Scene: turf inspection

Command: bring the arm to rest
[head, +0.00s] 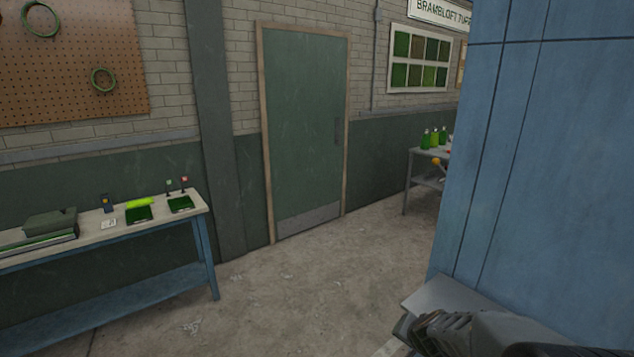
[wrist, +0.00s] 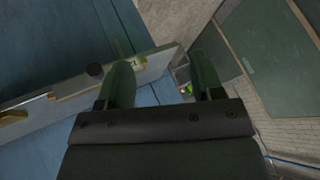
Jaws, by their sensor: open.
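My gripper (wrist: 160,80) shows in the wrist view with its two dark green fingers spread apart. Nothing is held between them. Behind the fingers is a pale ledge (wrist: 155,66) that runs along a blue surface (wrist: 60,40). In the head view my arm reaches in from the bottom right corner, low in front of a tall blue panel (head: 555,150) and beside a grey ledge (head: 440,296). The fingertips are hard to make out there. I cannot tell whether the gripper touches the ledge.
A workbench (head: 100,235) with green trays, a bright green item and a dark case stands at left. A green door (head: 303,130) is in the back wall. A far table (head: 430,152) holds green bottles (head: 434,138). The concrete floor (head: 300,290) between is clear.

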